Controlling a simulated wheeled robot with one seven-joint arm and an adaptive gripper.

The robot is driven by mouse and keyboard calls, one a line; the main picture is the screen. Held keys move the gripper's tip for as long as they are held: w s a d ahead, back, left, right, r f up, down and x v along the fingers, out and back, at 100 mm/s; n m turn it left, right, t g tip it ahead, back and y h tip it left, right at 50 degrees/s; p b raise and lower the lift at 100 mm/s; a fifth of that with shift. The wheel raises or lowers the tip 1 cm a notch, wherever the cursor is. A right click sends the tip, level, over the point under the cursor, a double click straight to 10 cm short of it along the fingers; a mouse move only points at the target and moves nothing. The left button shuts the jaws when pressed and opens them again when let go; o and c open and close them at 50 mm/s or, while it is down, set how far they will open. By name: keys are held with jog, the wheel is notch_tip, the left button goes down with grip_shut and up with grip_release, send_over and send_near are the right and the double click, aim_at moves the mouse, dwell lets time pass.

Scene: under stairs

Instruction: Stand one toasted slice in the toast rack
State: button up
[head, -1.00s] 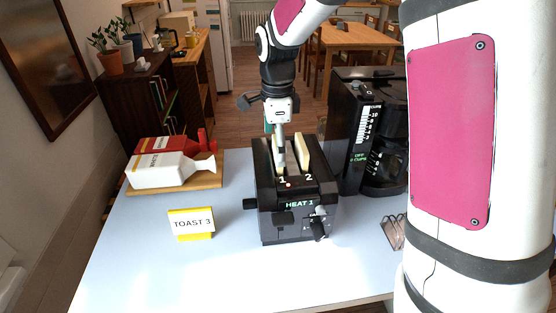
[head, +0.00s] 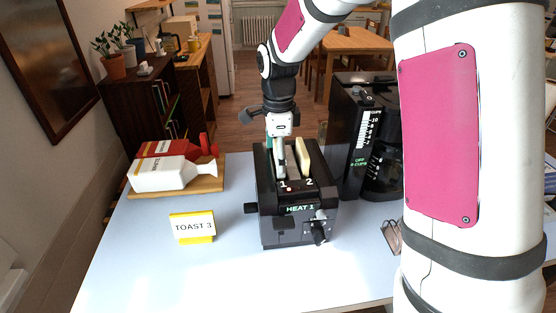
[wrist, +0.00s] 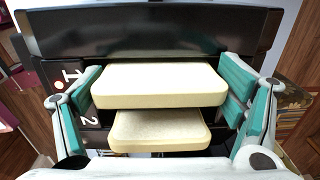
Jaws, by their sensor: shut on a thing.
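The black toaster (head: 296,226) stands mid-table, its display reading HEAT 1. My gripper (head: 281,168) is lowered over slot 1. In the wrist view my gripper (wrist: 160,95) has its teal pads closed on the ends of a pale cream slice (wrist: 160,84), which is in line with the mark 1. A second pale slice (wrist: 160,132) lies in line with the mark 2; it also stands up out of slot 2 in the head view (head: 303,157). In the head view the held slice is mostly hidden by my gripper. A wire rack (head: 391,236), probably the toast rack, shows at the right, mostly hidden by my arm.
A dark coffee machine (head: 352,140) stands close behind the toaster on the right. A sign reading TOAST 3 (head: 193,227) stands at the left. The front left of the table is clear.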

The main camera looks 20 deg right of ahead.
notch_tip(320, 180, up, 18)
jog(key=p, duration=0.2)
jog(key=shift+f, duration=0.15)
dwell(0.4)
jog(key=shift+f, duration=0.1)
